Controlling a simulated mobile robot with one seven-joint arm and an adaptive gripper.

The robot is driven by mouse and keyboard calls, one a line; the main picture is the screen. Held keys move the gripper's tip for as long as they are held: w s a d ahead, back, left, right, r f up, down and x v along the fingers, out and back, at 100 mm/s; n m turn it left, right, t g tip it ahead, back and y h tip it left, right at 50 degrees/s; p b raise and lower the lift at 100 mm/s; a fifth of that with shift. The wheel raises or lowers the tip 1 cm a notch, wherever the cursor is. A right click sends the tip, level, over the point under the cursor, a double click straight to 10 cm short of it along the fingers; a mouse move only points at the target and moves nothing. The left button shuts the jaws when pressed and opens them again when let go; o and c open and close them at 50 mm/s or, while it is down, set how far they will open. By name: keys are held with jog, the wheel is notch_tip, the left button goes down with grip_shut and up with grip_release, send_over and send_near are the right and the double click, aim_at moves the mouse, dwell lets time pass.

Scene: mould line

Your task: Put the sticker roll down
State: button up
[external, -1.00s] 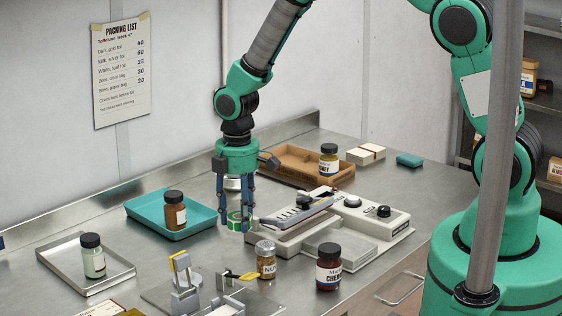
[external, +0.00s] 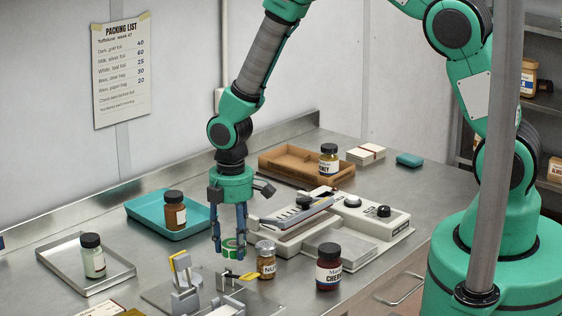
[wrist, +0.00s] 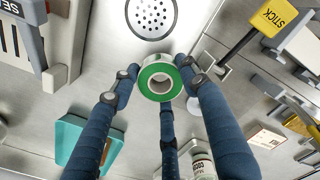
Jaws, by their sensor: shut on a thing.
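The sticker roll (external: 230,246) is a green-faced ring with a white core. My gripper (external: 229,250) is shut on it, low over the steel bench between the teal tray and the nut jar. The wrist view shows the roll (wrist: 160,82) between the blue fingers, near a round perforated plate in the bench. I cannot tell whether the roll touches the bench.
The nut jar (external: 266,262) stands just right of the roll. A fixture with a yellow handle (external: 181,262) is in front, the sealer (external: 345,225) behind right, and the teal tray (external: 150,207) holds a brown jar. A chocolate-dark jar (external: 328,268) stands further right.

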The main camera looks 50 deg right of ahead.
jog(key=shift+w, duration=0.15)
jog(key=w+a, duration=0.1)
jog(key=w, duration=0.4)
jog(key=w+a+f+p, duration=0.1)
jog(key=w, duration=0.4)
jog(key=w+a, duration=0.2)
jog(key=w, duration=0.3)
jog(key=shift+w+f+p, duration=0.1)
jog(key=shift+f+p, duration=0.15)
jog(key=shift+p, duration=0.15)
jog(key=shift+f, duration=0.1)
jog(key=shift+f+p, duration=0.35)
jog(key=shift+f, duration=1.3)
jog(key=shift+f, duration=0.1)
jog(key=o, duration=0.7)
jog(key=shift+f, duration=0.1)
jog(key=shift+c, duration=0.2)
jog(key=o, duration=0.4)
jog(key=shift+o, duration=0.2)
